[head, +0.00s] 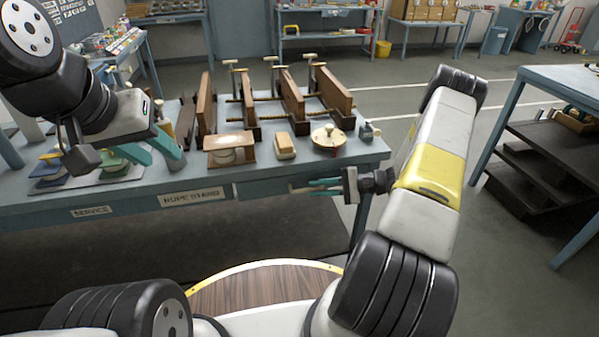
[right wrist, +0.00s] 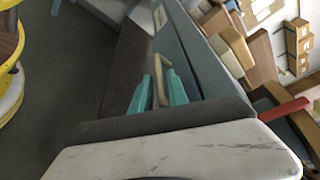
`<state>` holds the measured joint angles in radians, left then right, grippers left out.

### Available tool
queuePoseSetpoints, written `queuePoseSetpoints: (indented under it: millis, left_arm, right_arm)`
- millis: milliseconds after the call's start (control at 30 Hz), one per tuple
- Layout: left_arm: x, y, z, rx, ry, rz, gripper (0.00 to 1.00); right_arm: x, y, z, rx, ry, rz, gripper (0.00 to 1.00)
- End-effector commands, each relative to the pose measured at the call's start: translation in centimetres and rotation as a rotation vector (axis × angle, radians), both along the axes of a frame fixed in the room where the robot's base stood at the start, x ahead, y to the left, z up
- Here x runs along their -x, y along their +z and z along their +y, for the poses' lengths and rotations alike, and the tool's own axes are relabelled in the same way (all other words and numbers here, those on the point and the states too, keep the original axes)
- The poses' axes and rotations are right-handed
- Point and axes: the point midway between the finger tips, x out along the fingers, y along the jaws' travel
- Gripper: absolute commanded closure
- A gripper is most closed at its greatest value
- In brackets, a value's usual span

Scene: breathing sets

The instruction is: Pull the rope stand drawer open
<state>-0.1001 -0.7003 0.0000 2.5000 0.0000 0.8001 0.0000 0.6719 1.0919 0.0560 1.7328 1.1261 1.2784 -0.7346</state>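The blue table's front (head: 262,188) carries a "ROPE STAND" label (head: 191,198) and, farther left, a "SERVICE" label (head: 90,211). The rope stand drawer looks shut, with no visible gap. My right gripper (head: 305,187) is at the front, right of the rope stand label, its teal fingers pointing left. In the right wrist view, a pale bar (right wrist: 160,88) lies between the fingers; whether they press on it I cannot tell. My left gripper (head: 166,164) is above the table's left part, fingers apart and empty.
Wooden stands (head: 288,98), a wooden block (head: 285,146), a round pale lidded thing (head: 328,138) and a small dark bottle (head: 369,131) stand on the tabletop. Another table (head: 565,82) with dark shelves is at the right. The floor between the tables is clear.

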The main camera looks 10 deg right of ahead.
Motion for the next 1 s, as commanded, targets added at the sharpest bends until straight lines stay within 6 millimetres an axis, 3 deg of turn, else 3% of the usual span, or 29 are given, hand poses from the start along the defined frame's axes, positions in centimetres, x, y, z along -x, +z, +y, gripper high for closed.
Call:
queuePoseSetpoints:
  millis: [200,533,667,1000]
  left_arm:
    - [0.0,0.0,0.0,0.000,0.000,0.000,0.64]
    - [0.0,0.0,0.0,0.000,0.000,0.000,0.64]
    - [0.0,0.0,0.0,0.000,0.000,0.000,0.64]
    - [0.0,0.0,0.0,0.000,0.000,0.000,0.64]
  right_arm:
    - [-0.7,-0.6,2.4,0.000,0.001,0.002,0.80]
    - [-0.8,-0.6,2.8,0.000,0.000,0.001,0.80]
    - [-0.8,-0.6,2.8,0.000,0.000,0.001,1.00]
    - [-0.8,-0.6,2.8,0.000,0.000,0.001,1.00]
